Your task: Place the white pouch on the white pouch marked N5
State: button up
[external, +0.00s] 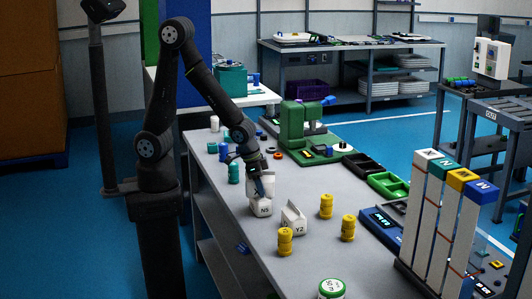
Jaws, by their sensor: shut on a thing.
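A white pouch marked N5 (261,210) stands on the grey table, below my gripper. The mark is small and hard to read. My gripper (259,187) points down and is shut on a white pouch (252,190) directly above the marked one. The gripper fingers hide part of the held pouch. The two pouches look very close or touching; I cannot tell whether there is a gap between them. Another white pouch, marked Y2 (293,220), stands to the right, apart from both.
Yellow stacked cylinders (285,242) stand in front of and right of the pouches. Tall white labelled columns (424,215) rise at the right. A green machine (305,130) and dark trays (360,165) are behind.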

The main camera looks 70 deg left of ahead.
jog(key=o, duration=1)
jog(key=shift+f, duration=0.1)
jog(key=v, duration=1.2)
jog(key=shift+a, duration=0.1)
jog(key=x, duration=1.2)
jog(key=shift+r, duration=0.25)
